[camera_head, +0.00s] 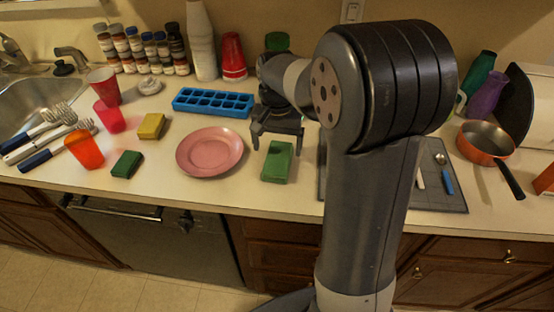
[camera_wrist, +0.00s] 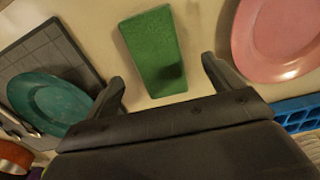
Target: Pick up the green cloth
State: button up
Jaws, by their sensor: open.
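The green cloth (camera_head: 277,161) is a flat green rectangular block lying on the counter, right of the pink plate (camera_head: 209,151). It also shows in the wrist view (camera_wrist: 153,50), just beyond and between my fingertips, with a dark shadow on its lower part. My gripper (camera_head: 275,142) is open and empty, above the counter at the cloth's far end in the head view. In the wrist view my two fingers (camera_wrist: 165,85) stand apart on either side of the cloth's near end. They do not appear to touch it.
A blue ice tray (camera_head: 213,103) lies behind the pink plate. A grey mat (camera_head: 430,195) lies right of the cloth, with a teal plate (camera_wrist: 50,104) on it in the wrist view. An orange pan (camera_head: 485,140) stands further right. Bare counter lies in front of the cloth.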

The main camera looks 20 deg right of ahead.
aim_at(278, 156)
notch_tip(278, 156, down, 5)
jog(key=shift+d+f+p, duration=0.1)
jog(key=shift+d+p, duration=0.05)
jog(key=shift+p, duration=0.15)
jog(key=shift+c, duration=0.2)
jog(key=c, duration=1)
notch_tip(278, 156, up, 10)
jog(key=shift+r, duration=0.1)
jog(key=o, duration=0.4)
jog(key=c, duration=0.3)
jog(key=shift+c, duration=0.2)
